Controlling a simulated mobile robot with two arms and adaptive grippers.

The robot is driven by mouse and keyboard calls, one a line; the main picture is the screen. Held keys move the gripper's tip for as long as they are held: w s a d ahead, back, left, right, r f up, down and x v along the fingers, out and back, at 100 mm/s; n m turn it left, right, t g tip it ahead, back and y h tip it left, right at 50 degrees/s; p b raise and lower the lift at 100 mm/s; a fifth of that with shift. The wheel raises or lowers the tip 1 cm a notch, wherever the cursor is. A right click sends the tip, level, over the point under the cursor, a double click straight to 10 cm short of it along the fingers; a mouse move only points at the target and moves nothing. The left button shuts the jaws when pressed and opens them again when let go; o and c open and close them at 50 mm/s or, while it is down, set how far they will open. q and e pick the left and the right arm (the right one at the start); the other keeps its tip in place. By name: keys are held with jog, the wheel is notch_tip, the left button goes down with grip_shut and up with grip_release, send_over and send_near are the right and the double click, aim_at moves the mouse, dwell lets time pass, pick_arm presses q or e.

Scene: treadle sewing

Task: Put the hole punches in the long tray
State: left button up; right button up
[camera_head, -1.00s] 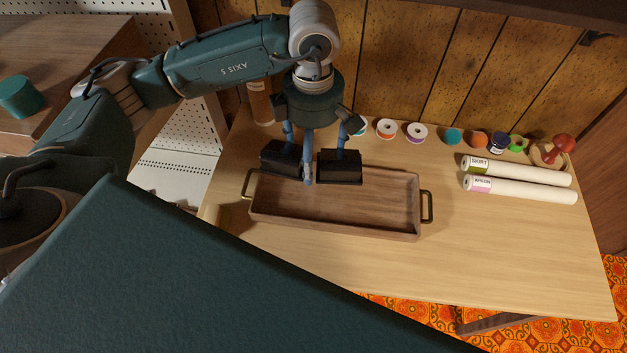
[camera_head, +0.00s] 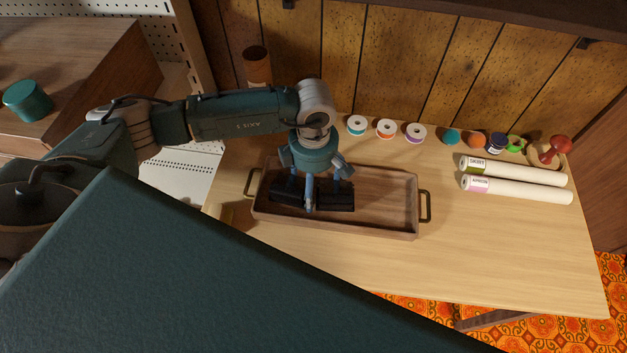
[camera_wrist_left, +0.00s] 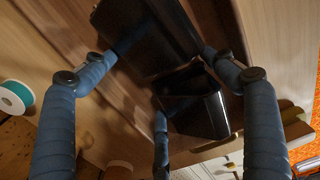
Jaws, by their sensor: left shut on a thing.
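The long tray (camera_head: 388,222) is wooden with a brass handle at each short end, and lies on the table. A black hole punch (camera_head: 340,195) is in the left half of the tray, between the fingers of my left gripper (camera_head: 310,198). The gripper is shut on it from above and hides its middle. In the left wrist view the punch (camera_wrist_left: 150,35) shows dark and glossy between the blue fingers, with wood below it. I cannot tell whether it touches the tray floor. My right gripper is not in view.
Thread spools (camera_head: 386,129) and small coloured pots (camera_head: 476,140) line the back of the table (camera_head: 500,250). Two labelled white rolls (camera_head: 515,190) and a red-knobbed item (camera_head: 560,143) are at the right. A brown cylinder (camera_head: 257,66) stands at the back left. The front right is clear.

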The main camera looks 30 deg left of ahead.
pick_arm(q)
jog(key=shift+r, duration=0.1)
jog(key=o, duration=1.7)
jog(key=shift+c, duration=0.2)
jog(key=shift+o, duration=0.8)
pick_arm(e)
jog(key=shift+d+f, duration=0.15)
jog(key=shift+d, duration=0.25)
pick_arm(q)
jog(key=shift+r, duration=0.1)
notch_tip(320, 180, up, 10)
jog(key=shift+r+b, duration=0.25)
jog(key=shift+b, duration=1)
jog(key=shift+r, duration=0.65)
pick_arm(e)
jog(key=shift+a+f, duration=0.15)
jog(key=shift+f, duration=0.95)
